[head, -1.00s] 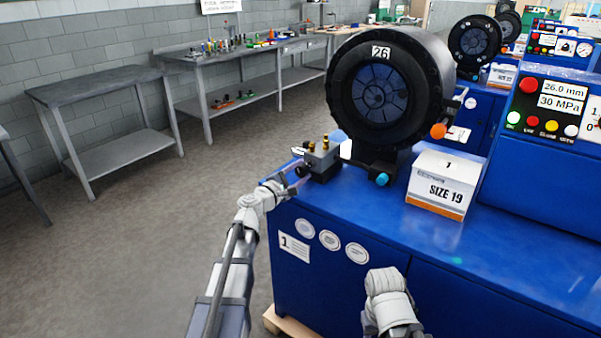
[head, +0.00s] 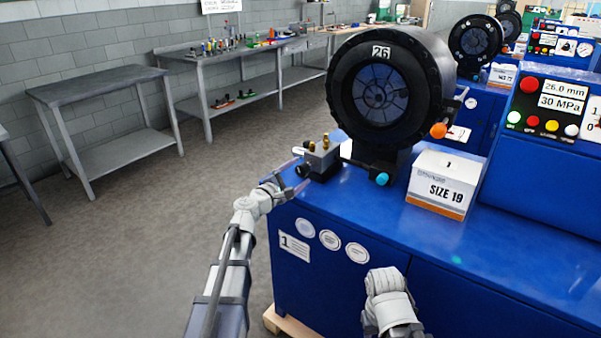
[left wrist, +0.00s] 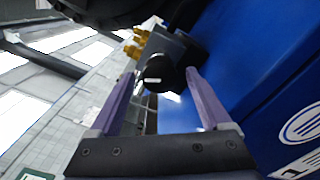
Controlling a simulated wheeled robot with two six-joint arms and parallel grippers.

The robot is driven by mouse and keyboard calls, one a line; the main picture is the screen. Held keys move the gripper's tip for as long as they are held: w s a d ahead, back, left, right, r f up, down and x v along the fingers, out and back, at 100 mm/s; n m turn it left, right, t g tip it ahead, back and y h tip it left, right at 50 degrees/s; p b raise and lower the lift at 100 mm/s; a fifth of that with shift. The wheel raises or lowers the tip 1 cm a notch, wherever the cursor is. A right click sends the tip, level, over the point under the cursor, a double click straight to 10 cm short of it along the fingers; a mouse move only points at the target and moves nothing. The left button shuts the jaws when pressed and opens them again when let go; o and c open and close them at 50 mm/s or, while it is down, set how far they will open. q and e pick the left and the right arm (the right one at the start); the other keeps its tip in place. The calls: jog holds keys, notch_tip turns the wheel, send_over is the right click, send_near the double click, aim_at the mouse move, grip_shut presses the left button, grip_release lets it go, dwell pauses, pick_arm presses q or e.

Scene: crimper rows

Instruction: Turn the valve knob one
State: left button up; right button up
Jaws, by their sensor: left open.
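The valve block (head: 323,156) with brass fittings sits on the front left corner of the blue bench, beside the crimper numbered 26. Its black round knob (head: 303,170) faces my left gripper (head: 289,183). In the left wrist view the knob (left wrist: 158,75) has a white mark lying about level in the picture. My left gripper (left wrist: 160,78) is open, and its two purple fingers appear on either side of the knob. I cannot tell whether the tips reach past its face; no contact is clear. My right arm shows at the bottom, but its gripper does not.
The crimper head (head: 385,92) stands just behind the valve. A SIZE 19 box (head: 444,184) is on the blue bench top (head: 370,200) to the right. Open floor (head: 130,250) lies to the left, with grey tables by the wall.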

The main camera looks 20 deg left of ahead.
pick_arm(q)
jog(key=v, duration=0.6)
jog(key=shift+s, duration=0.2)
